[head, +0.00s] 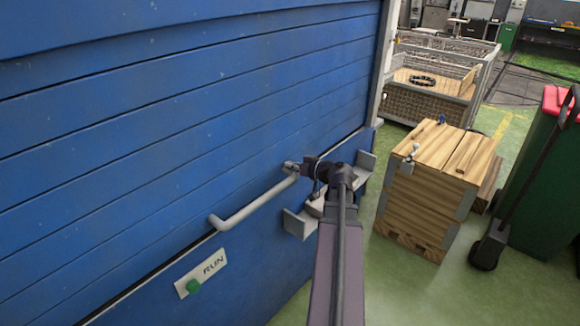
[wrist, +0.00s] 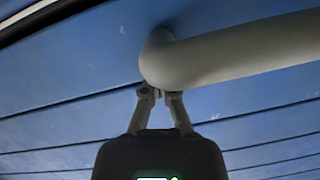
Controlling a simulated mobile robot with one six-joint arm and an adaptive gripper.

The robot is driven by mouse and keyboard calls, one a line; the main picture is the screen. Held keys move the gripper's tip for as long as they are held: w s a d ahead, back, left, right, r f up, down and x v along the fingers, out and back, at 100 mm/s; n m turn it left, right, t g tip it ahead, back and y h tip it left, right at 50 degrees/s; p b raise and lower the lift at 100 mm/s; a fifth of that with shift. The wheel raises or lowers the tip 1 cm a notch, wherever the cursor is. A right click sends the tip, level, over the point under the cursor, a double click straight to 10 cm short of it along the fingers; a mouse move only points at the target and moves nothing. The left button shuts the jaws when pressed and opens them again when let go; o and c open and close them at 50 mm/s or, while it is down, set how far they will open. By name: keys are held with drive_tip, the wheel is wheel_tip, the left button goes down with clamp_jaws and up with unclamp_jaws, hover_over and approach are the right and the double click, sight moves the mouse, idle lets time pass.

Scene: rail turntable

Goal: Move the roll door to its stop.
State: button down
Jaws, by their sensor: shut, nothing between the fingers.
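The roll door (head: 190,110) is a blue slatted panel that fills the left of the head view. Its blue slats also fill the background of the wrist view (wrist: 70,80). A grey bar handle (head: 250,206) is fixed low on the door, and its bent end shows large in the wrist view (wrist: 220,55). My gripper (head: 293,167) is at the handle's right end. In the wrist view its fingertips (wrist: 160,93) are together just under the bend, with nothing between them. They look close to the bar; I cannot tell if they touch it.
A plate marked RUN (head: 213,266) with a green button (head: 193,287) sits below the handle. Grey brackets (head: 298,223) stick out near my arm. A wooden crate (head: 425,205), a wire cage (head: 425,103) and a green bin (head: 540,180) stand to the right on green floor.

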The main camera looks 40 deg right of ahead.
drive_tip(key=shift+f, duration=0.45)
drive_tip(key=shift+s+a, duration=0.1)
drive_tip(key=shift+s, duration=0.05)
